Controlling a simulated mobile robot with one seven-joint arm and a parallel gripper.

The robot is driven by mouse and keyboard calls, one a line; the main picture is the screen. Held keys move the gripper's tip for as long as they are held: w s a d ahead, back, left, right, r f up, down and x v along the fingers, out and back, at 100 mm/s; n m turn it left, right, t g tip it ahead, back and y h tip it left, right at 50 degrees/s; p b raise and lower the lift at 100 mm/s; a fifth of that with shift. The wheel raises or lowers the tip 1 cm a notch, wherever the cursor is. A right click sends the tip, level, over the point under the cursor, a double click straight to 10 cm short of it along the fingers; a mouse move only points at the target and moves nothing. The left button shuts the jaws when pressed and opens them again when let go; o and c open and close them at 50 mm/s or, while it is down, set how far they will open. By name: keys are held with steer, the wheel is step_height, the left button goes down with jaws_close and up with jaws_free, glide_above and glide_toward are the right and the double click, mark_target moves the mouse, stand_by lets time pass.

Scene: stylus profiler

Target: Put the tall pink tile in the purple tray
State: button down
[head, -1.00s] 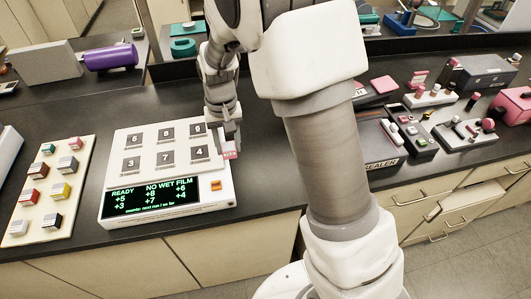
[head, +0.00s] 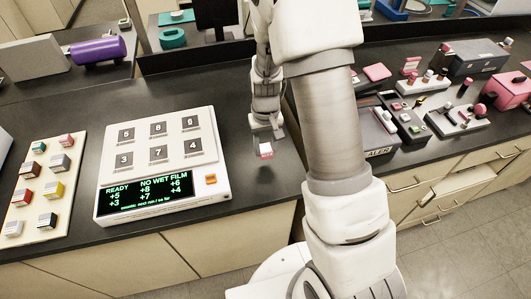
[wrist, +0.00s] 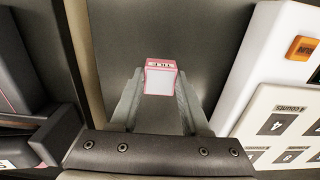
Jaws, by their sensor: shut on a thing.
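My gripper (head: 265,138) is shut on a small pink-edged tile (head: 266,151) with a pale face. It holds the tile over the dark bench, right of the white profiler box. In the wrist view the tile (wrist: 160,80) sits between the two grey fingers (wrist: 159,100), with dark marks on its pink top edge. I cannot make out a purple tray in either view. The only clearly purple thing is a cylinder (head: 97,50) at the back left.
The white profiler (head: 165,200) with numbered squares and a green-lettered screen stands left of my gripper. A cream board (head: 40,190) holds several coloured blocks at far left. Right of my arm are a sealer (head: 378,135), racks (head: 460,120) and a pink box (head: 509,88).

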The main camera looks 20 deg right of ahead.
mark_target(265, 148)
steer(key=shift+f, duration=1.85)
steer(key=shift+f, duration=0.2)
steer(key=shift+c, duration=1.9)
jaws_free()
steer(key=shift+r, duration=0.1)
